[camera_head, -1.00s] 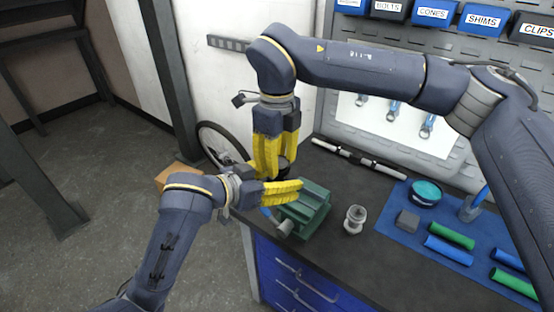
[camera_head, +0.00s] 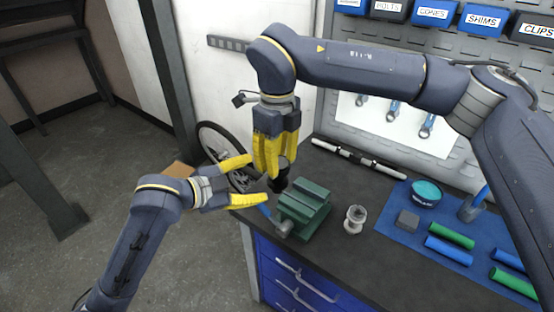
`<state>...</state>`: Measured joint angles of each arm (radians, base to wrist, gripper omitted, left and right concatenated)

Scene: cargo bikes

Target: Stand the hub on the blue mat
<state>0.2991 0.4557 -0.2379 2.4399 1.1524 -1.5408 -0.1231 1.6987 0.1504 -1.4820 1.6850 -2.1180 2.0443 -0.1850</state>
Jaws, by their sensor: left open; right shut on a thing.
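My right gripper (camera_head: 272,178) points down near the left end of the bench, shut on a dark part (camera_head: 279,184) that looks like the hub. The fingers hide most of it, and its lower end shows beside the green vise, apart from the bench as far as I can tell. My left gripper (camera_head: 258,180) is open and empty, its fingers spread just left of the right gripper. The blue mat (camera_head: 446,216) lies on the right part of the bench.
A green vise (camera_head: 304,208) and a silver flanged part (camera_head: 355,219) stand between the grippers and the mat. A bar (camera_head: 358,158) lies behind.

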